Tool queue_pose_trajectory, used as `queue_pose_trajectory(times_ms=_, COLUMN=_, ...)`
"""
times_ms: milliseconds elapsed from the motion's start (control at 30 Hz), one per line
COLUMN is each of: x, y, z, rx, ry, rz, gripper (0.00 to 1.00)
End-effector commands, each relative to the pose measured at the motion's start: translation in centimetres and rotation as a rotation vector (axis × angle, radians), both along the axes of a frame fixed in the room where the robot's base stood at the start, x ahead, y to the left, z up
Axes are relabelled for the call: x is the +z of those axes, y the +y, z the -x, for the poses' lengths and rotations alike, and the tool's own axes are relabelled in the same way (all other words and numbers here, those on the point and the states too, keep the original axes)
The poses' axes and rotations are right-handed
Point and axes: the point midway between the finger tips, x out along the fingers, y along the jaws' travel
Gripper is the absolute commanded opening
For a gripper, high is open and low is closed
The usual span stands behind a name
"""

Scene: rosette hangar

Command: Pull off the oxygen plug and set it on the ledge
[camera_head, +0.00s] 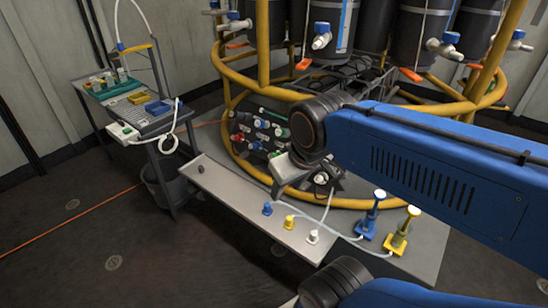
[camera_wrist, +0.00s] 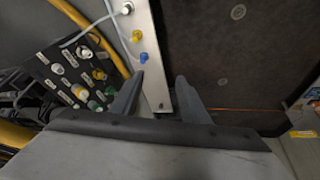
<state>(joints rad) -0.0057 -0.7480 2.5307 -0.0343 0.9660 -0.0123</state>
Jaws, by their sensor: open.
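A dark panel (camera_head: 240,125) on the yellow-railed rig carries several coloured, labelled plugs. The panel also shows at left in the wrist view (camera_wrist: 55,82). The labels are too small to read, so I cannot tell which is the oxygen plug. The pale grey ledge (camera_head: 235,196) runs in front of the panel, and shows behind the fingers in the wrist view (camera_wrist: 152,30). A blue plug (camera_head: 267,209), a yellow plug (camera_head: 289,222) and a white plug (camera_head: 313,237) stand on it. My gripper (camera_wrist: 160,82) is open and empty, with the panel left of its fingers.
A blue pump (camera_head: 370,215) and a yellow pump (camera_head: 402,232) stand right of the ledge, joined by pale hoses. A grey cart (camera_head: 150,122) with trays stands at left. Curved yellow rails (camera_head: 232,78) surround the rig. The floor in front is clear.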

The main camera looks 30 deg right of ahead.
Motion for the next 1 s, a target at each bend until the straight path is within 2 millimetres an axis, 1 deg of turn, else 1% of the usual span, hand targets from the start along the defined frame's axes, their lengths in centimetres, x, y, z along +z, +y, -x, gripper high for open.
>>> queue_pose_trajectory(times_ms=167, x=-0.9, y=-2.0, z=-2.3, rx=0.077, ry=0.081, rz=0.125, gripper=0.41)
queue_pose_trajectory(times_ms=300, x=-1.8, y=-4.2, z=-4.7, rx=0.165, ry=0.162, rz=0.254, gripper=0.41)
queue_pose_trajectory(times_ms=467, x=-2.8, y=-6.3, z=-7.7, rx=0.28, ry=0.255, rz=0.394, gripper=0.41)
queue_pose_trajectory(times_ms=700, x=-4.6, y=-9.3, z=-12.6, rx=0.468, ry=0.396, rz=0.593, gripper=0.41)
queue_pose_trajectory(times_ms=867, x=-6.1, y=-10.8, z=-16.2, rx=0.608, ry=0.49, rz=0.719, gripper=0.41)
queue_pose_trajectory(times_ms=1000, x=-7.6, y=-11.8, z=-19.5, rx=0.736, ry=0.57, rz=0.824, gripper=0.41)
